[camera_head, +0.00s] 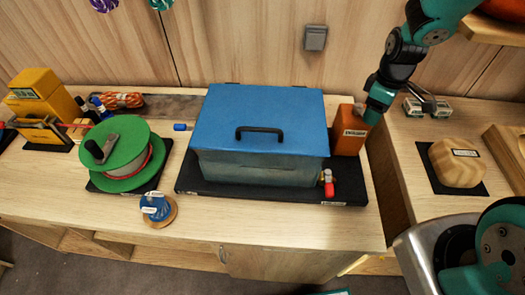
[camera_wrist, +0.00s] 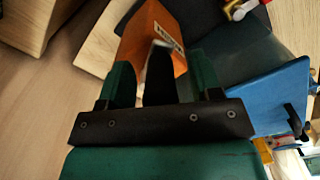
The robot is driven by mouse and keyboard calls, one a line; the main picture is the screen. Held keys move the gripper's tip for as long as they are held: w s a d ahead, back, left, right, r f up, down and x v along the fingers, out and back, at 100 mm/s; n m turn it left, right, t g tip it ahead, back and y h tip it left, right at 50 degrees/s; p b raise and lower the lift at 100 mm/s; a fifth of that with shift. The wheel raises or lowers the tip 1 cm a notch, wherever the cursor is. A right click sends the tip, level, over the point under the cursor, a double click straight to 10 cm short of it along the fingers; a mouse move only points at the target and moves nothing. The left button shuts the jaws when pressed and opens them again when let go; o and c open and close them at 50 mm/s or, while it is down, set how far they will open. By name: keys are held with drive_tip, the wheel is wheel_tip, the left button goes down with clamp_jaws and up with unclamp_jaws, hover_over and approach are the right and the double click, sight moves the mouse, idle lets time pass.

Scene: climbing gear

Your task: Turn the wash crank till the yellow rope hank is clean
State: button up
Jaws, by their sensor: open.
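I see no yellow rope hank in either view, and no part that I can surely call the wash crank. A washing tub or bin (camera_head: 258,170) with a closed blue lid (camera_head: 255,110) and black handle stands mid-bench, and its inside is hidden. A red tap-like fitting (camera_head: 328,184) is at its front right corner. A green drum (camera_head: 120,155) with a grey crank arm (camera_head: 101,148) stands to the left. My gripper (camera_head: 373,112) is by the orange container (camera_head: 348,132) right of the tub. In the wrist view, my gripper (camera_wrist: 160,65) is open, with the orange container (camera_wrist: 150,33) beyond its fingers.
A blue spool (camera_head: 157,209) stands at the bench's front edge. A yellow machine (camera_head: 42,97) and an orange rope bundle (camera_head: 122,100) are at the left. A tan block (camera_head: 457,163) lies on the right bench. The front bench strip right of the spool is clear.

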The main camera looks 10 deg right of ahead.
wheel_tip(320, 180, up, 17)
drive_tip(key=b, duration=0.4)
drive_tip(key=s+a+f+m+y+b, duration=0.1)
drive_tip(key=s+a+f+y+b, duration=0.1)
drive_tip(key=s+a, duration=0.8)
drive_tip(key=s+a+f+m+y+b, duration=0.1)
drive_tip(key=s+a+f+y+b, duration=0.1)
drive_tip(key=s+a, duration=0.8)
drive_tip(key=s+f+b, duration=0.1)
drive_tip(key=s, duration=0.1)
drive_tip(key=shift+s+f, duration=0.15)
drive_tip(key=shift+s, duration=0.25)
drive_tip(key=shift+d, duration=0.1)
